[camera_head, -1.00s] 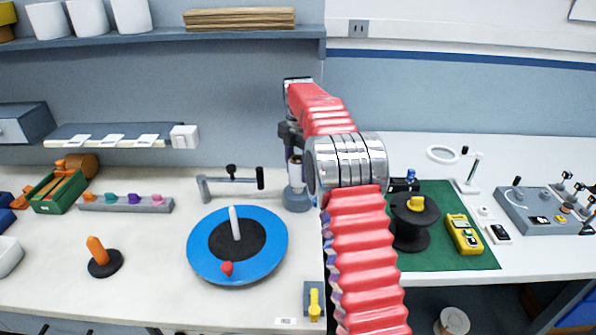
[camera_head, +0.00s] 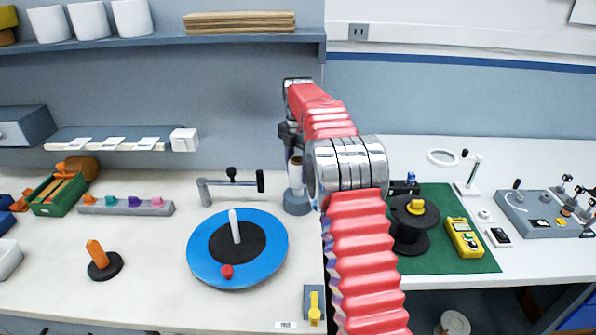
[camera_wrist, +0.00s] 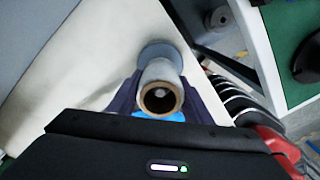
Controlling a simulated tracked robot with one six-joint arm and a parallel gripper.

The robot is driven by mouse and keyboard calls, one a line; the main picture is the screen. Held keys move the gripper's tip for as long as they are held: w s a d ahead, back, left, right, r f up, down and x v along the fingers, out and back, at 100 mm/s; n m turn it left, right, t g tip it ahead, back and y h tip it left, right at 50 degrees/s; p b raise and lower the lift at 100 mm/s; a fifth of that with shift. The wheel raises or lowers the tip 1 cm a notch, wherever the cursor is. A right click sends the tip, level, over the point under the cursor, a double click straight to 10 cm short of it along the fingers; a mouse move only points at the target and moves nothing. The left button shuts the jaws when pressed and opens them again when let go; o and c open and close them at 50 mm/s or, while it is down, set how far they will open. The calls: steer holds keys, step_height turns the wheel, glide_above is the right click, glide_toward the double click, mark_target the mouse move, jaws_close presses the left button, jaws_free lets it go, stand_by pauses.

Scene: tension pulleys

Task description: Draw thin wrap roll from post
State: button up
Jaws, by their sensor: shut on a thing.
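The wrap roll (camera_wrist: 161,74) is a pale, greyish cylinder with a brown core ring and a dark hollow, seen end-on in the wrist view. My gripper (camera_wrist: 163,90) is shut on it, with a dark finger at each side. Beyond the roll is a round grey base (camera_wrist: 163,50). In the head view the roll (camera_head: 295,172) is upright under my gripper (camera_head: 289,135), right above the grey post base (camera_head: 297,203). The post itself is hidden, and I cannot tell whether the roll still touches the base.
A blue turntable (camera_head: 205,262) with a central pin stands in front on the left. A grey bracket with a black handle (camera_head: 232,182) is just left of the roll. A black spool (camera_head: 410,240) on a green mat (camera_head: 470,272) is to the right.

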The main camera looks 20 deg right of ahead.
mark_target(298, 160)
steer(key=shift+r, duration=0.15)
stand_by(0.3)
steer(key=shift+r, duration=1.6)
steer(key=shift+r, duration=0.1)
steer(key=shift+r, duration=1.65)
steer(key=shift+r, duration=0.2)
steer(key=shift+r, duration=1.1)
steer(key=shift+r, duration=0.1)
steer(key=shift+r, duration=1.9)
steer(key=shift+a+f, duration=0.1)
